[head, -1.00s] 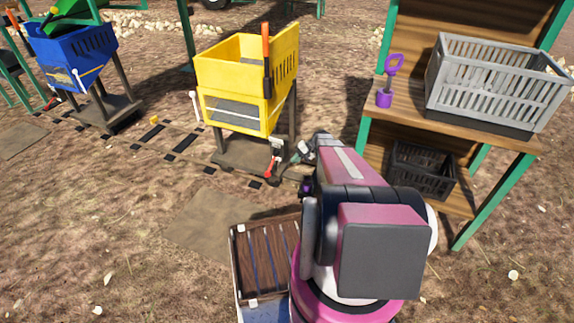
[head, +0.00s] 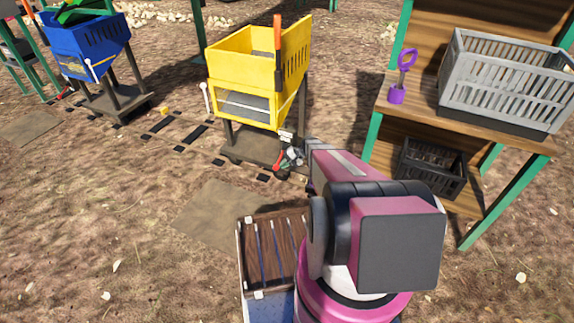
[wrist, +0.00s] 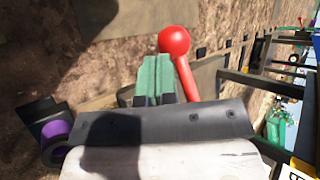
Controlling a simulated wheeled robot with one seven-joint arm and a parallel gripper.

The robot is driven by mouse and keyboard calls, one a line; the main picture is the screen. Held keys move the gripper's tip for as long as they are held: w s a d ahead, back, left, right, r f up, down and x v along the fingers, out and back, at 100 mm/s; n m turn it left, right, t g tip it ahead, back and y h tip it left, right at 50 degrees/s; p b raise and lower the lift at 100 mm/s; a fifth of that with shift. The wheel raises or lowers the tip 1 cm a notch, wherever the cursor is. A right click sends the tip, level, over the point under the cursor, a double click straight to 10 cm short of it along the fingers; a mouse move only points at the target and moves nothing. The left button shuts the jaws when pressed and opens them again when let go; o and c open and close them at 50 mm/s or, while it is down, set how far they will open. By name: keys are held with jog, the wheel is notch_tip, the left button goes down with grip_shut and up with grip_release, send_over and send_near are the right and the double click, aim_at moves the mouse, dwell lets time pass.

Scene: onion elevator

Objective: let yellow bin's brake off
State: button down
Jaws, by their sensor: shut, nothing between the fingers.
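The yellow bin (head: 238,72) stands on dark legs over a low base on the ground track, left of centre in the head view. A brake lever with a red ball knob (wrist: 174,41) shows large in the wrist view; its red part (head: 278,161) is small at the base's right side in the head view. My gripper (head: 291,157) is low beside the lever. In the wrist view its green-padded fingers (wrist: 155,75) are together and empty, with the knob just beyond and right of their tips. I cannot tell whether they touch the lever.
A wooden shelf stand with a grey crate (head: 505,85), a purple hand tool (head: 402,78) and a black crate (head: 432,170) stands right of my arm. A blue bin (head: 90,45) stands far left on the track.

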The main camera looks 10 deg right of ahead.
dwell(0.4)
jog(key=shift+r, duration=0.25)
jog(key=shift+s+a+r+m+g+y, duration=0.2)
jog(key=shift+r+m+g+y, duration=0.1)
jog(key=shift+r+g+y, duration=0.2)
jog(key=shift+r+m+g+y, duration=0.3)
jog(key=shift+r+y, duration=0.15)
jog(key=shift+y, duration=0.05)
jog(key=shift+w+d+r, duration=0.15)
jog(key=shift+r, duration=3.35)
